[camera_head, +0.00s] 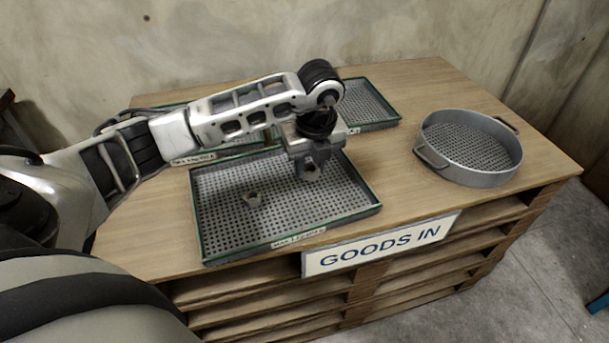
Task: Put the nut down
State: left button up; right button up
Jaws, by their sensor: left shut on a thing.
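My left gripper (309,168) reaches in from the left and points down over the front perforated tray (219,227). It is shut on a grey metal nut (311,173), whose lower part shows below the jaws. I cannot tell whether this nut touches the tray or hangs just above it. My right gripper is not in view.
Another green-rimmed tray (372,103) lies behind, partly hidden by my left arm. A round metal basket (470,150) with side handles stands on the right. A "GOODS IN" sign (380,244) is on the wooden table's front. Bare tabletop (400,180) lies between tray and basket.

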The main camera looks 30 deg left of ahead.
aim_at(305, 188)
pick_arm(q)
jog(key=shift+w+a+f, duration=0.2)
jog(key=shift+a+f, duration=0.2)
jog(key=shift+f, duration=0.15)
jog(key=shift+w+a+f, duration=0.15)
jog(key=shift+a+f, duration=0.25)
jog(key=shift+f, duration=0.1)
jog(key=shift+w+a+f, duration=0.1)
jog(key=shift+a+f, duration=0.05)
jog(key=shift+f, duration=1.6)
jog(key=shift+f, duration=0.2)
jog(key=o, duration=1)
jog(key=shift+r, duration=0.1)
